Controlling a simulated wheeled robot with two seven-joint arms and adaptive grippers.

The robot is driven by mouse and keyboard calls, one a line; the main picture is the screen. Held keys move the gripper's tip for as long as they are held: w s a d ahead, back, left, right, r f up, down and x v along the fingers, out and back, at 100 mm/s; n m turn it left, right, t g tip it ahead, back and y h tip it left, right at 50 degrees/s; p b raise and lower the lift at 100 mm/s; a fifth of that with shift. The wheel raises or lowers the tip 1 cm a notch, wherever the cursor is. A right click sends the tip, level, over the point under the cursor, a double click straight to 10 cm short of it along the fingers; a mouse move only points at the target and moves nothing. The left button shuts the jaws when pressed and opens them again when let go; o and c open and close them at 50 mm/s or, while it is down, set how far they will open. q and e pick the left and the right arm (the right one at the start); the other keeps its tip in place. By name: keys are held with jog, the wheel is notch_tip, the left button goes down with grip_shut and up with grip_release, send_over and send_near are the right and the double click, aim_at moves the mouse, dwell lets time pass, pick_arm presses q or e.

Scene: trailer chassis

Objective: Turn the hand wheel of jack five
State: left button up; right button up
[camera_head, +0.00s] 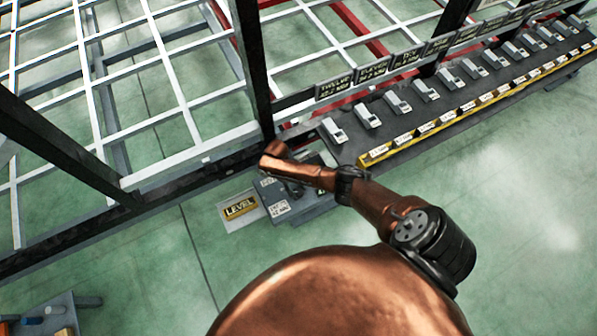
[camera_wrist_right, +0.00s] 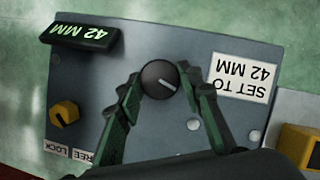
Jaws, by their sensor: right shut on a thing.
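In the right wrist view, a grey control panel (camera_wrist_right: 165,130) fills the middle. The hand wheel (camera_wrist_right: 158,78) of the jack shows as a round dark knob with a white pointer line. My right gripper (camera_wrist_right: 161,84) is shut on it, one green-black finger on each side. A display (camera_wrist_right: 80,37) at the upper left reads 42 MM upside down, and a white label (camera_wrist_right: 243,78) reads SET TO 42 MM. A yellow knob (camera_wrist_right: 66,112) sits near the LOCK and FREE labels. In the head view, my copper right arm partly hides the panel (camera_head: 306,207). My left gripper is not in view.
A LEVEL plate (camera_head: 240,208) lies left of the panel. A trailer frame (camera_head: 195,155) with a white grid deck stands behind it. A long rack (camera_head: 410,120) of several grey units runs to the upper right. A small table (camera_head: 62,318) stands lower left. Green floor is open below.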

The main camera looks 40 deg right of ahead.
jog(key=n+h, duration=0.1)
jog(key=n, duration=0.1)
jog(key=shift+s+a+n+p, duration=0.1)
jog(key=shift+n+p, duration=0.25)
jog(key=shift+n, duration=0.05)
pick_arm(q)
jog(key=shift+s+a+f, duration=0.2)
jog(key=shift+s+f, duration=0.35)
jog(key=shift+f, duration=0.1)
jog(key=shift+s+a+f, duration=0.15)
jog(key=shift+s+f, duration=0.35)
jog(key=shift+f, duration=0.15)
pick_arm(e)
jog(key=shift+n+t, duration=0.3)
jog(key=shift+n, duration=0.3)
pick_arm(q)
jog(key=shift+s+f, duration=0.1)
pick_arm(e)
jog(key=shift+h, duration=0.3)
jog(key=o, duration=1.1)
jog(key=v, duration=1.2)
